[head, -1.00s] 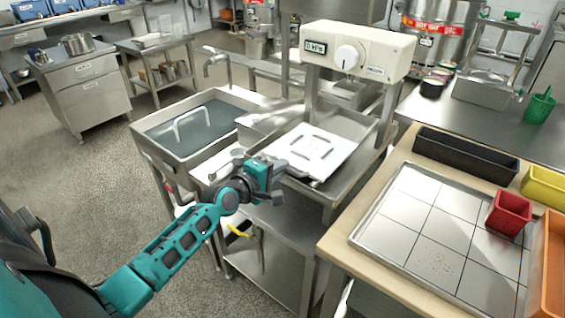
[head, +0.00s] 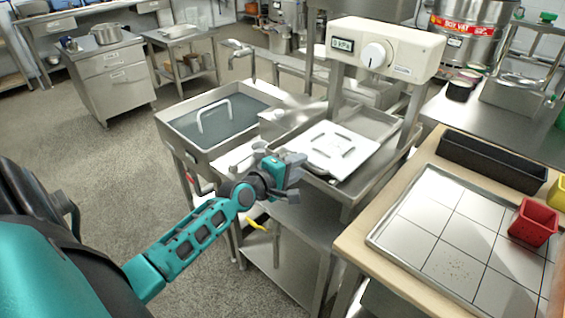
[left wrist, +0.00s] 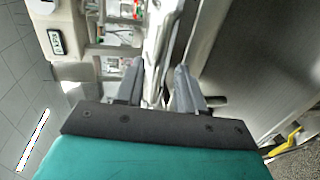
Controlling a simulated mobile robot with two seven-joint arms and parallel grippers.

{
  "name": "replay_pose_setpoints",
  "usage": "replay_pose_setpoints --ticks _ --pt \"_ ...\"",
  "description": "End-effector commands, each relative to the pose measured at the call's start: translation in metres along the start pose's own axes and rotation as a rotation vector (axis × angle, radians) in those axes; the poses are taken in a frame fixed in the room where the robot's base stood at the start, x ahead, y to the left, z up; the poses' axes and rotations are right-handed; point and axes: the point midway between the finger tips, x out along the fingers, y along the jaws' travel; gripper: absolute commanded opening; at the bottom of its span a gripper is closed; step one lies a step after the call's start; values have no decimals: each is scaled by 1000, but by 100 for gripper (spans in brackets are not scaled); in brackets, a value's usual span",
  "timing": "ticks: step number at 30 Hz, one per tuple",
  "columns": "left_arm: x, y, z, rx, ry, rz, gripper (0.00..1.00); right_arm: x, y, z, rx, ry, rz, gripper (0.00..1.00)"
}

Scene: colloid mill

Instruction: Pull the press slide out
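The press slide (head: 362,158), a steel tray-like slide with a white square plate (head: 338,148) on it, sits below the cream press head (head: 388,48) with its dial and display. My left gripper (head: 296,172) is at the slide's front left corner in the head view. In the left wrist view, its two grey fingers (left wrist: 157,92) stand apart with a thin bright metal edge (left wrist: 156,45) running between them. I see a gap around that edge, so the fingers do not look closed on it. My right gripper is not in view.
A sink basin (head: 222,124) with a white handle in it lies left of the press. A wooden table with a tiled tray (head: 420,268), a black bin (head: 490,158) and a red bin (head: 534,222) stands at the right. Open floor (head: 110,160) lies at the left.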

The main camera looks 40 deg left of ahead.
Motion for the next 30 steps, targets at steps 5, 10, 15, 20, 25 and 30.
replay_pose_setpoints --ticks 5,10,15,20,25,30 --pt "-26 1 0 2 0 -2 38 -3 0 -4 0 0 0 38" --pt "-59 -1 0 2 0 -4 38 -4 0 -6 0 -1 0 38" --pt "-89 -1 0 2 0 -4 38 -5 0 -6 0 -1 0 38" --pt "-110 -1 0 2 0 -3 38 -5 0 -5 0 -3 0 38" --pt "-122 0 0 1 0 -1 38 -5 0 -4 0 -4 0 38" --pt "-124 0 0 0 1 -1 38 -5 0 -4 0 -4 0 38"
